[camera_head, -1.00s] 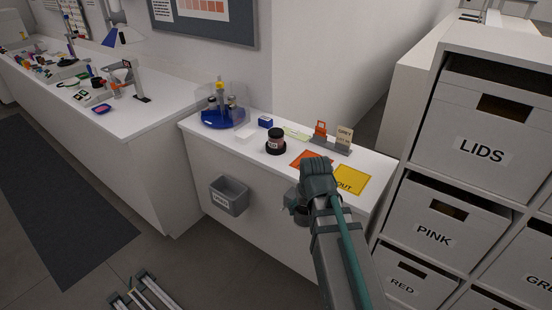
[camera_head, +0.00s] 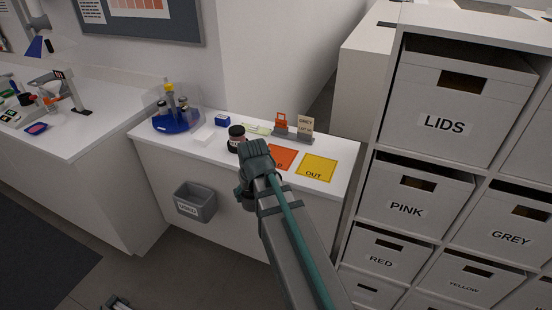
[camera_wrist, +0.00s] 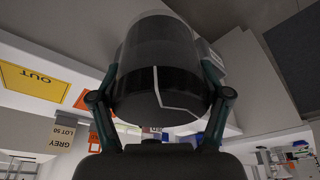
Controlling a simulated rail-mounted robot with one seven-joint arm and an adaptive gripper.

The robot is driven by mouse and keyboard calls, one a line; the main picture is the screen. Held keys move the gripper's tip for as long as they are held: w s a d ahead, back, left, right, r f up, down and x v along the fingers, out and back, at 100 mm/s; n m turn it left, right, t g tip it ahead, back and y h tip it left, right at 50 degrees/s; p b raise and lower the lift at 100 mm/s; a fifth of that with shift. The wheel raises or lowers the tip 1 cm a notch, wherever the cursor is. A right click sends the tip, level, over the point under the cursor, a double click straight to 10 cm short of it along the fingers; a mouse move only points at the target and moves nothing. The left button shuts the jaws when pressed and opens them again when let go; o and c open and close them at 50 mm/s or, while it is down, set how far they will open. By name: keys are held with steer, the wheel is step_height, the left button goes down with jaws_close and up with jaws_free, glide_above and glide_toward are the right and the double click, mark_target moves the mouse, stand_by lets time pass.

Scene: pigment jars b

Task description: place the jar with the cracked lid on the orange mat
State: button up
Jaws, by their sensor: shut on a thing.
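My gripper (camera_head: 255,168) is shut on a dark-lidded jar (camera_wrist: 165,60). In the head view the held jar (camera_head: 247,200) is mostly hidden under my gripper, in front of the counter's front edge. The orange mat (camera_head: 284,157) lies flat on the white counter, partly hidden behind my gripper. I see nothing standing on its visible part.
Another dark-lidded jar (camera_head: 236,138) stands on the counter just left of the orange mat. A yellow OUT mat (camera_head: 318,168) lies right of it. A card stand (camera_head: 292,134) is behind. A grey bin (camera_head: 195,202) hangs on the counter front. Labelled drawers (camera_head: 445,125) rise at right.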

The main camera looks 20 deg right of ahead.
steer(key=w+d+r+n+y+b, duration=0.1)
steer(key=w+d+r+n, duration=0.2)
steer(key=d, duration=0.5)
steer(key=w+d+r+n+y+b, duration=0.1)
steer(key=w+d+r+n, duration=0.1)
steer(key=w+d+n, duration=0.45)
steer(key=w+d+r+n+y+b, duration=0.1)
steer(key=w+d+r, duration=0.15)
steer(key=d, duration=0.75)
steer(key=w+a+f+n+p, duration=0.1)
steer(key=w+f+n, duration=0.1)
steer(key=w, duration=0.2)
steer(key=w+a+f+n+g+p, duration=0.1)
steer(key=w+f+p, duration=0.1)
steer(key=w+f, duration=0.1)
steer(key=w+a+f+n+g+p, duration=0.1)
steer(key=w+f+n+p, duration=0.1)
steer(key=w, duration=0.3)
steer(key=shift+w+a+f+n, duration=0.3)
steer(key=shift+w+f+n, duration=0.1)
steer(key=shift+f, duration=0.2)
steer(key=shift+w+a+f+p, duration=0.15)
steer(key=shift+w+f+p, duration=0.4)
steer(key=shift+f, duration=0.35)
steer(key=shift+f+p, duration=0.65)
steer(key=shift+f, duration=0.8)
steer(key=shift+f, duration=0.15)
